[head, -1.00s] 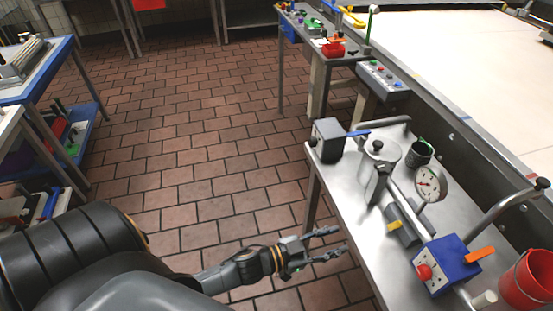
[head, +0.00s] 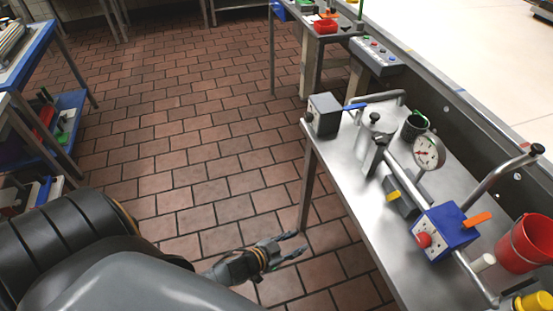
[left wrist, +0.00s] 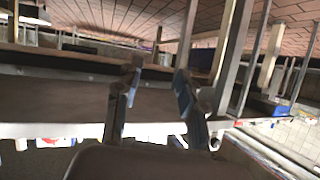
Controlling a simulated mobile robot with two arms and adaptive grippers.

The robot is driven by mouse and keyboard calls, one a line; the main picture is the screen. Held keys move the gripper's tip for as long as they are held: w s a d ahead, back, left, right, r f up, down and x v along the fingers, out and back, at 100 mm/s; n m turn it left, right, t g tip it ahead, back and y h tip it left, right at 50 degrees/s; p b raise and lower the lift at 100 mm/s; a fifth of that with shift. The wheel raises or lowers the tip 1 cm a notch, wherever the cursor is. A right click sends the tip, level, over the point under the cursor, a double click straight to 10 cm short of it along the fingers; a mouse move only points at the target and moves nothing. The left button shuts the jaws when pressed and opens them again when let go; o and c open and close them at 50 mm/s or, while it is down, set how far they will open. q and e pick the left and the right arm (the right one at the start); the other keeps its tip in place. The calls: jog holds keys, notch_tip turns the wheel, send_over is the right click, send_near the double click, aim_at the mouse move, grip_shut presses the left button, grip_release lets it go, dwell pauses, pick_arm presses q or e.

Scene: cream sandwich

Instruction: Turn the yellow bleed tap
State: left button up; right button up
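A small yellow tap handle (head: 393,195) sits on a dark grey block (head: 402,205) on the steel table, between a pressure gauge (head: 428,152) and a blue box (head: 445,232) with a red knob and an orange lever. I take it for the bleed tap. My left gripper (head: 296,247) is in front of the table's left edge, over the tiled floor, left of and apart from the tap. Its fingers are spread and empty. They also show apart in the left wrist view (left wrist: 158,92), where I cannot make out the tap. My right gripper is not in view.
A grey box with a blue lever (head: 324,115), a steel lidded pot (head: 374,130) and a dark cup (head: 414,126) stand toward the table's far end. A red bucket (head: 526,243) and a yellow object (head: 536,302) are at the right. The floor left of the table is clear.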

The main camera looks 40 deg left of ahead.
pick_arm(q)
jog(key=s+a+f+n+g+y, duration=0.1)
jog(key=s+a+f, duration=0.1)
jog(key=s+f, duration=0.3)
notch_tip(320, 180, down, 3)
jog(key=shift+a+r+g+y+b, duration=0.1)
jog(key=shift+a+g+y+b, duration=0.2)
jog(key=shift+g+b, duration=0.1)
